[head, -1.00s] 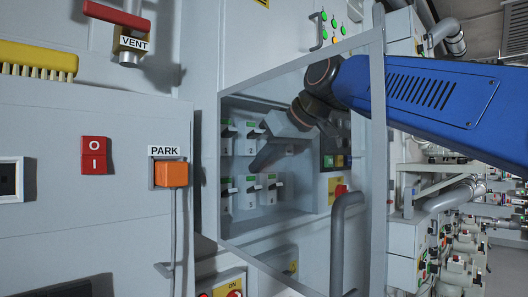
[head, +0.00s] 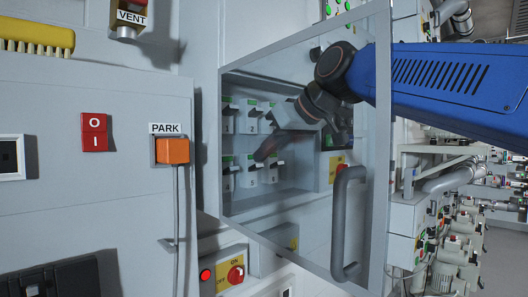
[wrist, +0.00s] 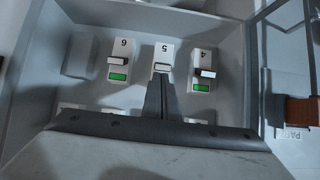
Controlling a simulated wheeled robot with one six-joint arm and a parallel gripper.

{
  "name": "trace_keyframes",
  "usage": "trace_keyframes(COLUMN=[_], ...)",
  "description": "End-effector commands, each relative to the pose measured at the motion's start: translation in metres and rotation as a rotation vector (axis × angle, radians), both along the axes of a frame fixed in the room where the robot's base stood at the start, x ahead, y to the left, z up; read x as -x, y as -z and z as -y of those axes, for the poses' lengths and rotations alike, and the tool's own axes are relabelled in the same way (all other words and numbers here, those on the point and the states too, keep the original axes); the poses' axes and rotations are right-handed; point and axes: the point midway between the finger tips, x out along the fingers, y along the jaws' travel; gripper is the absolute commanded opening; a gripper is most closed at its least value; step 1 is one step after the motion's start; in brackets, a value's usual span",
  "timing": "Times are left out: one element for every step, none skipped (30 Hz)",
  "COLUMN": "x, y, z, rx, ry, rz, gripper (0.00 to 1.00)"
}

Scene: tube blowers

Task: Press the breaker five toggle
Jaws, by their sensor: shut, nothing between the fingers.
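Breaker five (wrist: 163,49) is the middle breaker in the wrist view, its number upside down, with a pale toggle (wrist: 162,67). In the head view it is in the lower row of the recessed panel (head: 251,176). My gripper (wrist: 161,80) is shut and empty, its tips right at the toggle. It also shows in the head view, inside the recess (head: 262,155). The fingers hide the lower part of breaker five. I cannot tell whether the tips touch the toggle.
Breaker six (wrist: 119,57) and breaker four (wrist: 202,68) flank it closely, each with a green mark showing. The recess walls surround the breakers. A framed door with a grey handle (head: 340,220) stands open beside my arm. An orange PARK box (head: 172,150) is to the left.

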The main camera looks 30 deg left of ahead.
Motion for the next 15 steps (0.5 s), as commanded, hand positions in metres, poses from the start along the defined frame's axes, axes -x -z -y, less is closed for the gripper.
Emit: trace_keyframes(x=[0.0003, 0.0003, 0.0004, 0.0003, 0.0005, 0.0008, 0.0009, 0.0009, 0.0008, 0.0007, 0.0009, 0.0009, 0.0009, 0.0011, 0.0015], y=[0.0008, 0.0009, 0.0008, 0.0007, 0.0006, 0.001, 0.0014, 0.0018, 0.0021, 0.0023, 0.0025, 0.003, 0.0034, 0.0038, 0.0042], z=[0.0009, 0.001, 0.0013, 0.0014, 0.0016, 0.0019, 0.002, 0.0022, 0.0022, 0.0024, 0.0027, 0.003, 0.0032, 0.0034, 0.0041], rx=[-0.005, -0.008, -0.012, -0.016, -0.02, -0.024, -0.028, -0.032, -0.036, -0.04, -0.044, -0.049, -0.055, -0.061, -0.069], ry=[0.0, 0.0, 0.0, 0.0, 0.0, -0.001, 0.0, 0.0, 0.0, 0.0, 0.0, 0.0, 0.0, 0.0, 0.0], rz=[0.001, 0.002, 0.005, 0.006, 0.007, 0.008, 0.008, 0.009, 0.011, 0.012, 0.013, 0.014, 0.016, 0.018, 0.02], gripper=[0.0, 0.0, 0.0, 0.0, 0.0, 0.0, 0.0, 0.0, 0.0, 0.0, 0.0, 0.0, 0.0, 0.0, 0.0])
